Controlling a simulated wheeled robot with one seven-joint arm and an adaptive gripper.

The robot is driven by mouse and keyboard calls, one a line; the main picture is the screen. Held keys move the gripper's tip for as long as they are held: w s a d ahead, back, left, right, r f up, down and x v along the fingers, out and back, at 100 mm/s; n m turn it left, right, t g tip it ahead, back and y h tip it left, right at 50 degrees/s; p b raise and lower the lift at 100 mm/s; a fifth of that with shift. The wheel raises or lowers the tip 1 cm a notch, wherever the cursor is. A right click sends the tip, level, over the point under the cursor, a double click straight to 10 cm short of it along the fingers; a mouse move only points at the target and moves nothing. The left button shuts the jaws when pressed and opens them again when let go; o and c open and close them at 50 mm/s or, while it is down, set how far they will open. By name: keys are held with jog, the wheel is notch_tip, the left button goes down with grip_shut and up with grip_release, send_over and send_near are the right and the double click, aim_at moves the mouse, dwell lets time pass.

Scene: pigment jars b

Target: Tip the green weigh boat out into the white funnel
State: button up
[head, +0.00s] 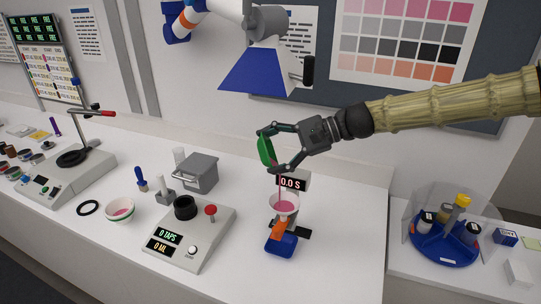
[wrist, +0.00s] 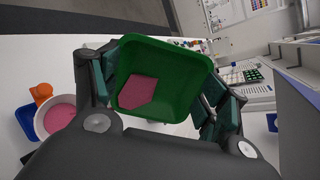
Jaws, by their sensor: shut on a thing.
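The green weigh boat (head: 265,151) is between the fingers of my gripper (head: 271,149), tilted steeply in the head view. My gripper is shut on it, above the white funnel (head: 287,215). A thin pink stream (head: 280,187) falls from the boat's low side to the funnel, which has pink in its mouth. In the wrist view the green weigh boat (wrist: 185,65) shows a pink patch of powder (wrist: 138,92) inside. The funnel (wrist: 74,105) shows at left there, also with pink inside.
An orange piece (head: 278,229) and a blue base (head: 281,245) are at the funnel. A "0.0 S" display (head: 291,183) stands behind it. A scale-like device (head: 188,243), a grey box (head: 202,172) and a bowl (head: 120,210) are left. A blue carousel (head: 445,249) is right.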

jog(key=shift+d+r+y+b, duration=0.15)
jog(key=shift+d+y+b, duration=0.7)
jog(key=shift+y+b, duration=1.2)
jog(key=shift+r+h+b, duration=0.1)
jog(key=shift+h+b, duration=0.25)
jog(key=shift+h, duration=0.2)
jog(key=shift+a+r+p, duration=0.1)
jog(key=shift+p, duration=0.25)
jog(key=a+h+p, duration=0.1)
jog(key=p, duration=0.1)
jog(key=shift+h+p, duration=0.3)
jog(key=shift+p, duration=0.1)
jog(key=shift+a+h+p, duration=0.15)
jog(key=shift+h+p, duration=0.25)
jog(key=shift+p, duration=0.45)
